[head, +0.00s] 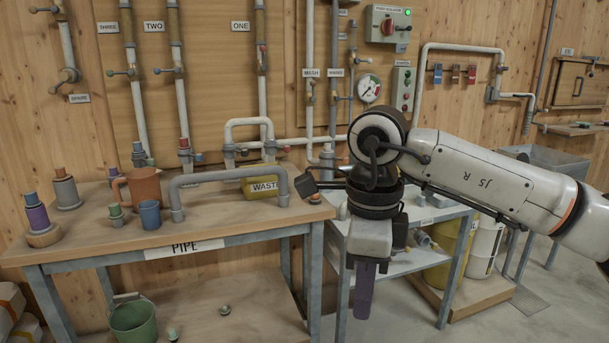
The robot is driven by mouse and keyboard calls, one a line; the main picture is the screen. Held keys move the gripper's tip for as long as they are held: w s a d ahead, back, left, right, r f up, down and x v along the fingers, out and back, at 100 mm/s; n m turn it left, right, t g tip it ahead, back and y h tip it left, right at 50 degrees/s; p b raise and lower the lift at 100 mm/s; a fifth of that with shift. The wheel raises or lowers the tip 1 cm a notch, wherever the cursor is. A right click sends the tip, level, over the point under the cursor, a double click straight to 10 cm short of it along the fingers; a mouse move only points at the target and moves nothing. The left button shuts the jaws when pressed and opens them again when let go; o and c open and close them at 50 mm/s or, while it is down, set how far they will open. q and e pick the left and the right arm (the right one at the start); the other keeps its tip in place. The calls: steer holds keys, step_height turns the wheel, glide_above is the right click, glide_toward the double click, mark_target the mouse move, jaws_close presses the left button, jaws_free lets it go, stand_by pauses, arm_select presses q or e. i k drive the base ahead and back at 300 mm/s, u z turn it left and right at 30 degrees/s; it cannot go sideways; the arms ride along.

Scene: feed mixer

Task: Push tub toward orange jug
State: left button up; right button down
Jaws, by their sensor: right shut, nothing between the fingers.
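The yellow tub (265,187), labelled WASTE, stands on the wooden workbench (235,220). A grey pipe arch in front of it hides part of it. The orange jug (143,188) stands on the same bench, well to the left of the tub. My right gripper (364,290) points down, to the right of the bench and in front of the metal shelf cart, apart from the tub. Its fingers are shut and empty. My left gripper is not in view.
A blue cup (149,214) and a small green-topped piece (117,214) stand before the jug. Pipe stacks are at the left. A metal cart (420,214) stands right of the bench. The bench's front is clear.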

mark_target(258, 188)
steer(key=z, duration=0.45)
steer(key=i, duration=1.55)
steer(key=u, duration=0.75)
steer(key=i, duration=0.85)
steer(key=u, duration=0.75)
